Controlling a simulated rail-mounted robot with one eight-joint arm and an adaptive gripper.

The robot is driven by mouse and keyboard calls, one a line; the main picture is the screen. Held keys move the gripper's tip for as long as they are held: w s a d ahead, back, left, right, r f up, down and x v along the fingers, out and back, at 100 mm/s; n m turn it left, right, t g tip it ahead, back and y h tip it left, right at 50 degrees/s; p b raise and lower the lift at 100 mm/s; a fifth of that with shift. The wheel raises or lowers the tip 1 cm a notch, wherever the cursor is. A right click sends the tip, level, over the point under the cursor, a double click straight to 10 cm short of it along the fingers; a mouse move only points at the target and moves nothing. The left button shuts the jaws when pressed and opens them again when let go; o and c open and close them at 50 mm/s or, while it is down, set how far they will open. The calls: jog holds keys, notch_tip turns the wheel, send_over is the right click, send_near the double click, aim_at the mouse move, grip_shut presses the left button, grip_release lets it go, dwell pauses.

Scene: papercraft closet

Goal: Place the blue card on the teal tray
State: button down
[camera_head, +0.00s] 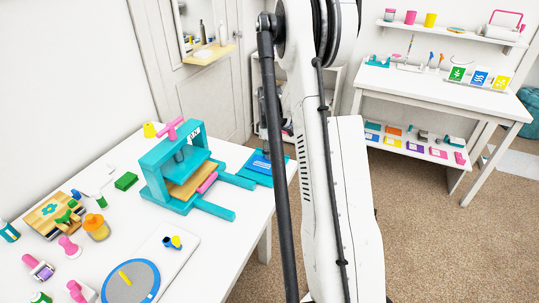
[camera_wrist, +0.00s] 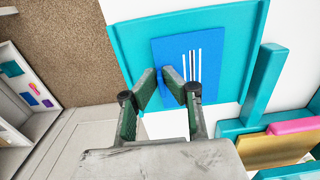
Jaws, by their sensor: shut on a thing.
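The blue card (camera_wrist: 176,50) with white stripes is over the teal tray (camera_wrist: 132,46) in the wrist view, inside the tray's outline. My gripper (camera_wrist: 162,77) is shut on the card's near edge. Whether the card touches the tray's surface I cannot tell. In the head view the blue card (camera_head: 257,163) shows as a small patch over the teal tray (camera_head: 263,178), at the table's far right edge. My arm stands in front and hides part of this area, and the gripper is hard to make out there.
A teal press (camera_head: 172,165) with a pink handle stands left of the tray, its two teal rails (camera_head: 212,208) reaching toward the right. Several small tools and a round grey mat (camera_head: 130,283) lie on the white table. A white shelf desk (camera_head: 430,85) stands back right.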

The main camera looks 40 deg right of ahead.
jog(key=shift+f, duration=0.1)
jog(key=c, duration=1.9)
grip_release()
jog(key=shift+o, duration=0.2)
notch_tip(320, 180, up, 12)
jog(key=s+a+r+m+t, duration=0.1)
jog(key=a+r, duration=0.7)
jog(key=a, duration=0.4)
jog(key=s+a+r+m+t, duration=0.15)
jog(key=s+a+r, duration=0.35)
jog(key=a, duration=0.5)
jog(key=s+a+r+m+t, duration=0.1)
jog(key=s+a+r+t, duration=0.15)
jog(key=s+a, duration=0.65)
jog(key=s+a+f+t, duration=0.2)
jog(key=s+a+f, duration=0.1)
jog(key=s+a, duration=0.4)
jog(key=shift+a+m, duration=0.45)
jog(key=shift+a, duration=0.4)
